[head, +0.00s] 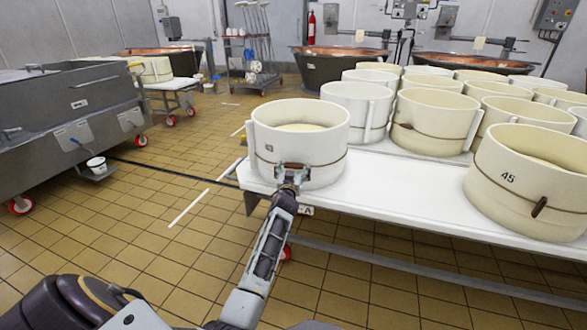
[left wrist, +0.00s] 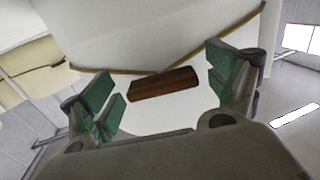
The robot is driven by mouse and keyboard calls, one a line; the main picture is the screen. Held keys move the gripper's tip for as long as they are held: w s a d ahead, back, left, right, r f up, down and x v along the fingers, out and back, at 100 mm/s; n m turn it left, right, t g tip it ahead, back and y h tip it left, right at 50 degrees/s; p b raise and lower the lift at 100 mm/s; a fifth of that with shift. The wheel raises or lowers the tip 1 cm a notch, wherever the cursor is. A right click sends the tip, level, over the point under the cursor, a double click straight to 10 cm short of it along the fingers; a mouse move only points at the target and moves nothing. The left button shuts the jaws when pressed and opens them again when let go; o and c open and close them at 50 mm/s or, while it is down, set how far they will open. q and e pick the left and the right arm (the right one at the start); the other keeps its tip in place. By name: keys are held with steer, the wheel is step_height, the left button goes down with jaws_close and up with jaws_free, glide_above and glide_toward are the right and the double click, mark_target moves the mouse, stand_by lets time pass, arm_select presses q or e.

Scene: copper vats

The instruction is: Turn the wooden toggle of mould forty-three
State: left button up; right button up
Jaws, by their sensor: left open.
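A white round mould (head: 318,150) stands at the near left corner of the white table, with a cord around it. In the left wrist view the toggle (left wrist: 150,86) lies slightly tilted across the white mould wall, between the green finger pads. My left gripper (head: 291,178) is open in front of the toggle, with gaps on both sides. It also shows in the left wrist view (left wrist: 162,92). My right gripper is not in view.
The white table (head: 400,190) has a bare strip along its front. Mould 45 (head: 525,188), with its own toggle (head: 540,207), stands at the right. Several more moulds (head: 434,115) stand behind. A grey metal tank (head: 75,115) is at the left, with open tiled floor between.

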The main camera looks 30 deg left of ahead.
arm_select(q)
steer(key=shift+c, duration=0.3)
steer(key=c, duration=1)
steer(key=shift+o, duration=0.2)
